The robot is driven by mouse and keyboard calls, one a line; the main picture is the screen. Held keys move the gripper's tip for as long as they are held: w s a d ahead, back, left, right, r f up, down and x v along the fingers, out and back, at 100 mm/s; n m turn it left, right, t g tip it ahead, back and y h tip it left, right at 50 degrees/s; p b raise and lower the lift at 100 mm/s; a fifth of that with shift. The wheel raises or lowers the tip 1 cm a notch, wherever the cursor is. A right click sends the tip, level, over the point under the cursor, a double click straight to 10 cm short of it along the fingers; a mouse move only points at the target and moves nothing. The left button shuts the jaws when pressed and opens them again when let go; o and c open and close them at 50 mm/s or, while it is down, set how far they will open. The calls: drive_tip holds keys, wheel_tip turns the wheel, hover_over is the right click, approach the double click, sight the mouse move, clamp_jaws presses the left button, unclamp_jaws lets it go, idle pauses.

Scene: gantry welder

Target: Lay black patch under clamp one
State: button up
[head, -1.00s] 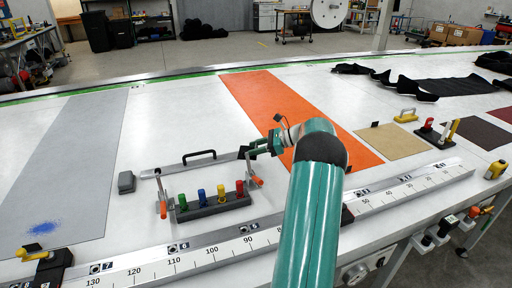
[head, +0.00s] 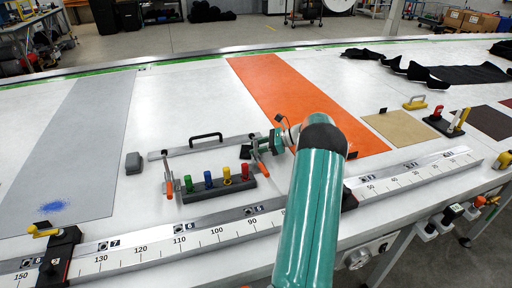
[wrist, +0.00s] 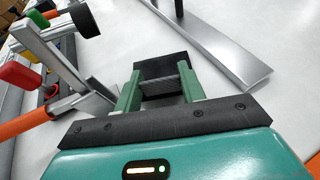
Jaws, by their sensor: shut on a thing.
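My gripper (wrist: 160,88) is shut on a small black patch (wrist: 160,66), which sticks out past the fingertips. In the head view the patch (head: 246,152) shows at the end of my gripper (head: 257,150), above the white table. Directly beside it stands a toggle clamp with an orange handle (head: 263,168), at the right end of the tool rack. In the wrist view this clamp's arm with a black tip (wrist: 85,19) is at upper left, apart from the patch. A second orange-handled clamp (head: 168,187) stands at the rack's left end. No readable number shows on either clamp.
A metal bar (head: 170,153) with a black handle lies behind the rack. The rack (head: 216,189) holds several coloured pegs. A grey block (head: 133,163) lies to the left. An orange strip (head: 280,95) lies behind my arm. A ruler rail (head: 180,247) runs along the front.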

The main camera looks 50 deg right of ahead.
drive_tip(key=shift+w+a+r, duration=0.1)
drive_tip(key=shift+a+r, duration=0.1)
drive_tip(key=shift+a, duration=0.2)
drive_tip(key=shift+s+d, duration=0.15)
drive_tip(key=shift+s, duration=0.1)
drive_tip(key=shift+w+d+f, duration=0.1)
drive_tip(key=shift+d+f, duration=0.05)
drive_tip(key=shift+f, duration=0.05)
drive_tip(key=shift+w, duration=0.15)
drive_tip(key=shift+s+f, duration=0.15)
drive_tip(key=shift+s, duration=0.05)
drive_tip(key=shift+w+f, duration=0.1)
drive_tip(key=shift+f, duration=0.05)
drive_tip(key=o, duration=1)
